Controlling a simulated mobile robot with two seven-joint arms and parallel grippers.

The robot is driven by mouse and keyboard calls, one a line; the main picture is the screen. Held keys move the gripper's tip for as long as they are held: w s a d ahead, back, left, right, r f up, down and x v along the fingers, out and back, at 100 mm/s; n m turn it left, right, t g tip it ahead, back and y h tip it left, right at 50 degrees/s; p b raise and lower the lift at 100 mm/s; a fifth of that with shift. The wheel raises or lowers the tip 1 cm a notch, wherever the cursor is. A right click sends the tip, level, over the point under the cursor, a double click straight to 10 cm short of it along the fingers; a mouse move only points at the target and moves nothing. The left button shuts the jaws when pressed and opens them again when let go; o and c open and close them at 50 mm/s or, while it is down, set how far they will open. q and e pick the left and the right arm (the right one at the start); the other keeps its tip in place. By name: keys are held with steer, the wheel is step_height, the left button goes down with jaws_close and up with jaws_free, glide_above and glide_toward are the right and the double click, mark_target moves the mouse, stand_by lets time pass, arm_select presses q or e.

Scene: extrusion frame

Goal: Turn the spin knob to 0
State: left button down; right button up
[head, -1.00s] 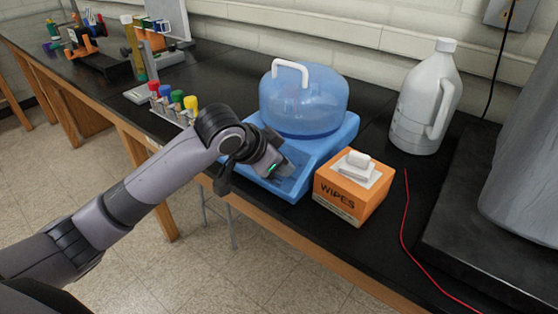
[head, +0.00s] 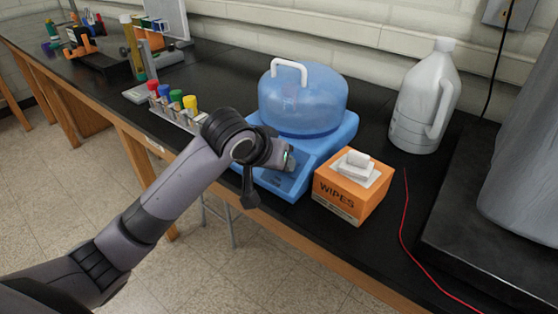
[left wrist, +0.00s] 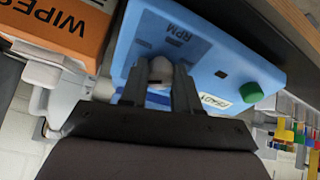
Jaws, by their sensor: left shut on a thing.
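A blue centrifuge-like machine (head: 340,135) with a clear blue domed lid (head: 303,105) stands on the black bench. In the left wrist view its front panel (left wrist: 215,65) shows an RPM label, a green knob (left wrist: 252,92) and a pale grey knob (left wrist: 160,70). My left gripper (left wrist: 160,75) is shut on the grey knob, one finger on each side of it. The knob has a dark mark, but I cannot read its setting. In the head view my wrist hides the knob and much of the panel. My right gripper is not in view.
An orange wipes box (head: 345,195) stands close to the machine's right side. A rack of colored-cap tubes (head: 178,118) is at its left. A white jug (head: 425,95) and a red cable (head: 405,225) are farther right. The bench's wooden front edge runs below my arm.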

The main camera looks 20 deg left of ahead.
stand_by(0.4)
arm_select(q)
steer(key=c, duration=0.8)
jaws_free()
steer(key=shift+r, duration=0.1)
steer(key=v, duration=0.7)
